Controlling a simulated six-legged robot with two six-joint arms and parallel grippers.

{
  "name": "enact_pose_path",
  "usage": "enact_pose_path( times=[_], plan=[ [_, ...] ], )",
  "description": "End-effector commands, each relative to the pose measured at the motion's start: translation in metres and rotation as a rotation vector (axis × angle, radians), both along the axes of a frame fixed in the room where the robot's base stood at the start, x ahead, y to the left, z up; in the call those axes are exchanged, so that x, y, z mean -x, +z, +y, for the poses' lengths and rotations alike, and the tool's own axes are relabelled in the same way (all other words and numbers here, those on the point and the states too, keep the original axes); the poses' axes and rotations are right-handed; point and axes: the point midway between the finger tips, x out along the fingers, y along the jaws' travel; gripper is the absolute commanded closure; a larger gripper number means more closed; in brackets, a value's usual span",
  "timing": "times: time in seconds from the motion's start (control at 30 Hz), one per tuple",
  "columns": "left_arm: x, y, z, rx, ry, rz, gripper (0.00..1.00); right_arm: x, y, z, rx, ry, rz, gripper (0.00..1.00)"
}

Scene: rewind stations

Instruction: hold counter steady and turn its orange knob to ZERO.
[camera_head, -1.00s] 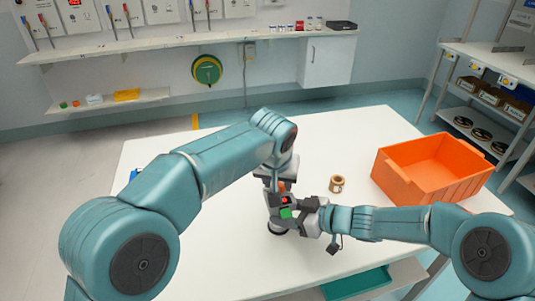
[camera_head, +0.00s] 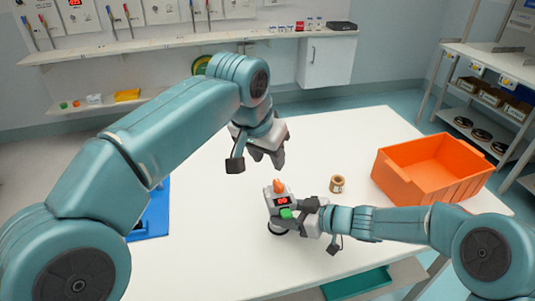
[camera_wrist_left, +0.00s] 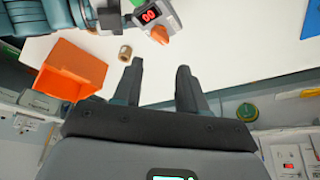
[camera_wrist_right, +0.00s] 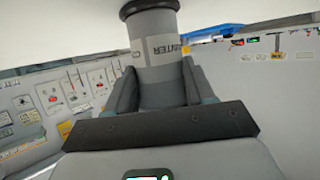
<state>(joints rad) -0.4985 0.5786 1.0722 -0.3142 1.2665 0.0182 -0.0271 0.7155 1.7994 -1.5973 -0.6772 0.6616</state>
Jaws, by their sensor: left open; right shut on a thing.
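The counter (camera_head: 270,206) is a grey unit with a red display and a green button, upright on the white table. Its orange knob (camera_head: 278,185) is on top and uncovered. The knob also shows in the left wrist view (camera_wrist_left: 158,34), beside the display (camera_wrist_left: 149,15), which seems to read 00. My right gripper (camera_head: 305,215) is shut on the counter's body from the right. In the right wrist view the counter's grey, labelled body (camera_wrist_right: 160,60) sits between the fingers. My left gripper (camera_head: 268,158) is open and empty, raised above and behind the counter, apart from the knob.
A small brown roll (camera_head: 337,184) stands on the white table (camera_head: 330,135) right of the counter. An orange bin (camera_head: 425,178) is farther right. A blue item (camera_head: 152,215) lies at the table's left, partly behind my left arm. The table's back middle is clear.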

Motion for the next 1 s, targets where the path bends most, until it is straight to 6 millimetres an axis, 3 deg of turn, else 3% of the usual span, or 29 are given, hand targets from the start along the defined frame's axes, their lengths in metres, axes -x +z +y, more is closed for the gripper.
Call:
enact_pose_path(
  times=[0.23, 0.37, 0.47, 0.6, 0.7, 0.87, 1.0],
  plan=[
    [0.0, 0.001, 0.0, 0.0, 0.0, 0.0, 0.58, 0.0, 0.001, 0.0, -0.001, 0.0, 0.0, 0.83],
    [0.0, 0.001, 0.0, 0.012, 0.028, 0.005, 1.0, 0.0, 0.001, 0.0, -0.001, 0.0, 0.0, 0.83],
    [0.012, -0.005, -0.02, 0.114, 0.065, 0.081, 1.0, 0.0, 0.001, 0.0, -0.001, 0.0, 0.0, 0.83],
    [0.058, -0.029, -0.066, 0.316, 0.121, 0.342, 1.0, 0.0, 0.001, 0.0, 0.0, 0.0, -0.001, 0.83],
    [0.091, -0.044, -0.087, 0.475, 0.221, 0.595, 1.0, 0.0, 0.001, 0.0, -0.001, 0.0, 0.0, 0.83],
    [0.116, -0.056, -0.09, 0.738, 0.479, 1.006, 1.0, 0.0, 0.001, 0.0, 0.0, 0.0, -0.001, 0.83],
    [0.107, -0.06, -0.067, 1.003, 0.784, 1.347, 1.0, 0.0, 0.001, 0.0, 0.0, 0.0, -0.001, 0.83]
  ],
)
